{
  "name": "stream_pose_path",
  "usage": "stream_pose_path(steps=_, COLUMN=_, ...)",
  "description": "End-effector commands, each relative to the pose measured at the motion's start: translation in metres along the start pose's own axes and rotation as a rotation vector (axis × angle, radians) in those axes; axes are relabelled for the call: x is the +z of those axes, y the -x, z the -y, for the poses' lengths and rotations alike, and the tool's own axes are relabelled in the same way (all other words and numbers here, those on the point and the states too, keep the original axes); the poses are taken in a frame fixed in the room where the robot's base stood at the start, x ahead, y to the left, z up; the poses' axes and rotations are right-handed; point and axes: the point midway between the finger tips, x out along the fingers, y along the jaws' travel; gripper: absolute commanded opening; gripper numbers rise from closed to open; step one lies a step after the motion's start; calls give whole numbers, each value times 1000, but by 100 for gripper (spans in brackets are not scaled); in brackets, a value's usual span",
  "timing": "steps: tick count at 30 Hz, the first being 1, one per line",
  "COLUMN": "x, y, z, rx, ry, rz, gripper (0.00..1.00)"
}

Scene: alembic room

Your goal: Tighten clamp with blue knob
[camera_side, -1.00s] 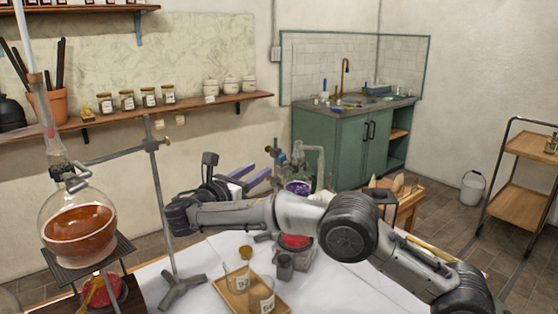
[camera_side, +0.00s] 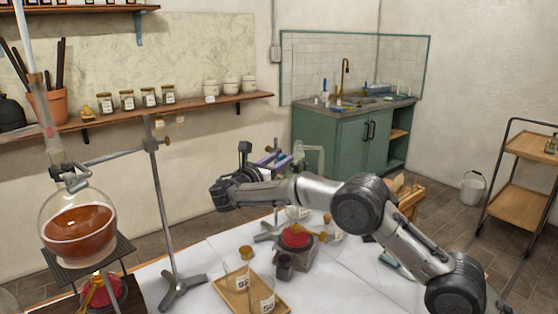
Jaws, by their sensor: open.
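My gripper (camera_side: 272,160), with pale purple fingers, is open at the end of my bent arm above the far side of the white-covered table. A small blue spot that looks like the blue knob (camera_side: 281,155) shows right at the fingertips. The fingers overlap it in the picture, and I cannot tell whether they touch it. The clamp body and its stand are mostly hidden behind my gripper and arm. Bent glass tubing (camera_side: 315,155) stands just to the right of the fingers.
A round flask of orange liquid (camera_side: 77,226) is held by a metal stand (camera_side: 160,210) at left. A wooden tray (camera_side: 235,291) with beakers sits in front. A red-topped burner or heater (camera_side: 296,238) stands below my arm. The green sink cabinet (camera_side: 345,148) is behind.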

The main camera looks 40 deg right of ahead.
Motion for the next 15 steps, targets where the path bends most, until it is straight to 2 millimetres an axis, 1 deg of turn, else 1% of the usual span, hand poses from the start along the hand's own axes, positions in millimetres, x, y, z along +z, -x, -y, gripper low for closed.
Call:
stream_pose_path(steps=3, x=0, y=-6, z=0, rx=0, ry=1, rz=0, gripper=45)
stream_pose_path(steps=11, x=0, y=-6, z=0, rx=1, ry=1, rz=0, gripper=45)
stream_pose_path(steps=12, x=0, y=-6, z=0, rx=1, ry=1, rz=0, gripper=41)
stream_pose_path(steps=14, x=0, y=-6, z=0, rx=1, ry=1, rz=0, gripper=31)
stream_pose_path(steps=15, x=0, y=-6, z=0, rx=0, ry=1, rz=0, gripper=23)
